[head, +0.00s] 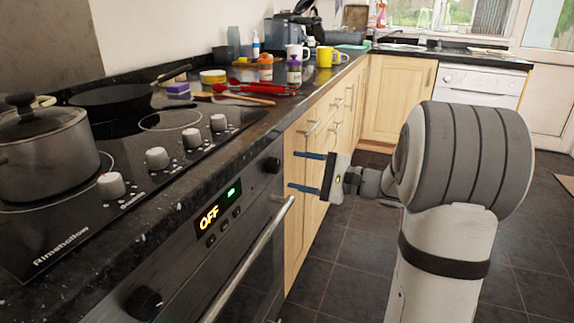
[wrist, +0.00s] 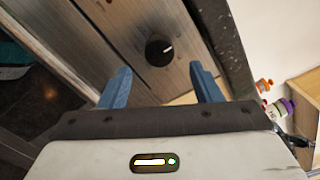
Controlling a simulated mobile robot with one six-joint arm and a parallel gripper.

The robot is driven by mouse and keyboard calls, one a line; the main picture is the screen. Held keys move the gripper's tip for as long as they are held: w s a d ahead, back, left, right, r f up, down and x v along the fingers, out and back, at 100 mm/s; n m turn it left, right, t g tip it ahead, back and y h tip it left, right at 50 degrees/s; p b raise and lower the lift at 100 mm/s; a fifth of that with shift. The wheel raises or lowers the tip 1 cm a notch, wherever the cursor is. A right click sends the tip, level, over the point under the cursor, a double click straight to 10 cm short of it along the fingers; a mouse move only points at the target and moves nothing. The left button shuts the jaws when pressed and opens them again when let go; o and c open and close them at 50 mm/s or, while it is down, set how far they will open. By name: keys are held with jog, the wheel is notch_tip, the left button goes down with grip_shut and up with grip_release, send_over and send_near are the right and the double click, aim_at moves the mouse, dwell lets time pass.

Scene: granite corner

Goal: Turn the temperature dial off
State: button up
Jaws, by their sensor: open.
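A black round dial (head: 272,165) sits on the right end of the oven's steel front panel. In the wrist view the dial (wrist: 160,51) appears between and beyond my fingertips, and its white mark points to the upper right of that picture. A second black dial (head: 144,303) is at the panel's left end. No label shows which one is the temperature dial. My gripper (head: 294,170) is open and empty, with its blue fingers pointing toward the right-hand dial. In the wrist view my gripper (wrist: 160,68) appears apart from the dial.
The oven display (head: 209,217) reads OFF, with small buttons below it. The oven handle (head: 250,262) juts out below the panel. The black counter (head: 240,130) overhangs above, with a hob, a pot (head: 45,155) and a pan (head: 125,95). Floor to the right is mostly clear.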

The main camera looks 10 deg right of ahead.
jog(key=v, duration=0.3)
dwell(0.4)
jog(key=s+a+r+n+g+h+p, duration=0.3)
jog(key=s+a+r+g+p, duration=0.25)
jog(key=s+p, duration=0.3)
jog(key=s+a+r+n+g+h+p, duration=0.3)
jog(key=s+a+r+n+g+p, duration=0.15)
jog(key=s+a+p, duration=0.35)
jog(key=s+d+r+n+h+p, duration=0.2)
jog(key=s+d+r+h+p, duration=0.1)
jog(key=p, duration=0.4)
jog(key=s+d+r+n+t+h+p, duration=0.1)
jog(key=s+d+r+n+h+p, duration=0.2)
jog(key=r+p, duration=0.5)
jog(key=shift+s+r+t+h+p, duration=0.2)
jog(key=shift+s+t+h+p, duration=0.1)
jog(key=shift+s+h, duration=0.65)
jog(key=shift+w+d+r+n+h, duration=0.15)
jog(key=shift+d+r+n+h, duration=0.1)
jog(key=shift+d+h, duration=0.1)
